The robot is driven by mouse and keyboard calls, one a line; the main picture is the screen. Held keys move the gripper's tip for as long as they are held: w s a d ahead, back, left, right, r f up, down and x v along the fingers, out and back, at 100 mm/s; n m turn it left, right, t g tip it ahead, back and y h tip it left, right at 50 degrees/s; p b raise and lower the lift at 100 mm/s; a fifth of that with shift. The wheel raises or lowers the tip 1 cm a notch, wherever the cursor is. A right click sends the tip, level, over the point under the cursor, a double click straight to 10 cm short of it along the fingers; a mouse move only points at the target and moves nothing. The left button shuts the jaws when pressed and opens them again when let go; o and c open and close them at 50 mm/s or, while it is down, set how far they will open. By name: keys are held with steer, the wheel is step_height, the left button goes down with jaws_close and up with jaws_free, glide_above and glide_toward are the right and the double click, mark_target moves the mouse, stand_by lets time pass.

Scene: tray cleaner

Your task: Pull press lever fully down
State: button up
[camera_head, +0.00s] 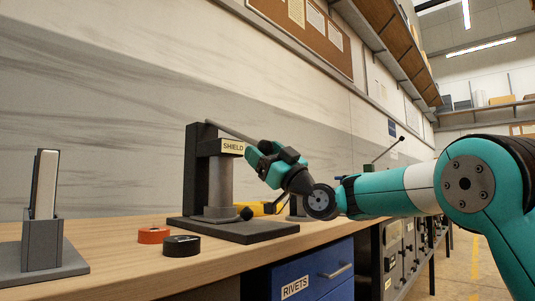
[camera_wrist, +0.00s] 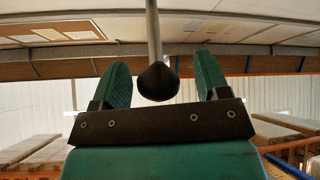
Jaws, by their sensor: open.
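My gripper hides the lever's far end in the head view. In the wrist view, the rod (camera_wrist: 153,35) ends in a black knob (camera_wrist: 157,82) between the green fingers of my gripper (camera_wrist: 160,68). The fingers are open, with a visible gap on each side of the knob.
An orange-red ring (camera_head: 154,235) and a black ring (camera_head: 182,246) lie on the wooden bench (camera_head: 115,238) in front of the press. A grey holder (camera_head: 42,243) with an upright plate stands at left. Another knobbed lever (camera_head: 386,151) shows farther back. Blue RIVETS drawers (camera_head: 318,268) sit below.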

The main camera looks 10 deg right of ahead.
steer(key=s+d+f+b, duration=0.2)
steer(key=s+d+b, duration=0.1)
steer(key=s+d, duration=0.6)
steer(key=shift+s+d, duration=0.35)
steer(key=shift+s, duration=0.5)
